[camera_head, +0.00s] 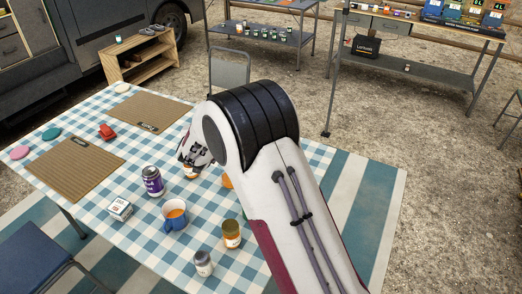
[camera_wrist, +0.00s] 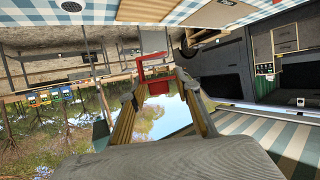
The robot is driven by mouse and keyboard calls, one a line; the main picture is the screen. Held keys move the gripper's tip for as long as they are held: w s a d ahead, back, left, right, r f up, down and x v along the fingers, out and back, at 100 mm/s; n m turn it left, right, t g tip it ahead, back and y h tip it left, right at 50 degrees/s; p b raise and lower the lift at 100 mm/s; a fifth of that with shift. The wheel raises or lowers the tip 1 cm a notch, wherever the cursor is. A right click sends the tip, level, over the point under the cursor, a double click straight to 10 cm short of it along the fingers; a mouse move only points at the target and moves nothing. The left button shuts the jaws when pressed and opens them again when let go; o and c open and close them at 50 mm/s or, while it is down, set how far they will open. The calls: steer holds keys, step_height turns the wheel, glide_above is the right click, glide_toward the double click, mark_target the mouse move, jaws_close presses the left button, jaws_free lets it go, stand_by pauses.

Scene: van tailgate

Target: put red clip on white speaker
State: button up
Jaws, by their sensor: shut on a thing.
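My gripper (camera_head: 194,152) is above the checked table, left of my arm's dark joint, partly hidden by the arm. In the wrist view, which is upside down, my gripper (camera_wrist: 157,82) is shut on a red clip (camera_wrist: 155,72) between its fingertips, seen against the open background. The clip cannot be made out in the head view. No clear speaker shows in the head view, where my arm hides part of the table.
The table holds a purple can (camera_head: 153,181), a white box (camera_head: 120,209), a blue mug (camera_head: 174,215), jars (camera_head: 231,234), a shaker (camera_head: 204,263), a small red thing (camera_head: 106,131) and woven mats (camera_head: 75,166). A chair (camera_head: 229,70) stands behind.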

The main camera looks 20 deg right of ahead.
steer(key=w+d+f+n+y, duration=0.1)
steer(key=w+d, duration=0.3)
steer(key=d, duration=0.6)
steer(key=w+d+f+n+y, duration=0.15)
steer(key=w+d, duration=0.25)
steer(key=d, duration=0.7)
steer(key=shift+m, duration=0.25)
steer(key=shift+a+f, duration=0.1)
steer(key=shift+f, duration=2.5)
steer(key=shift+f, duration=3.1)
steer(key=shift+f, duration=1.9)
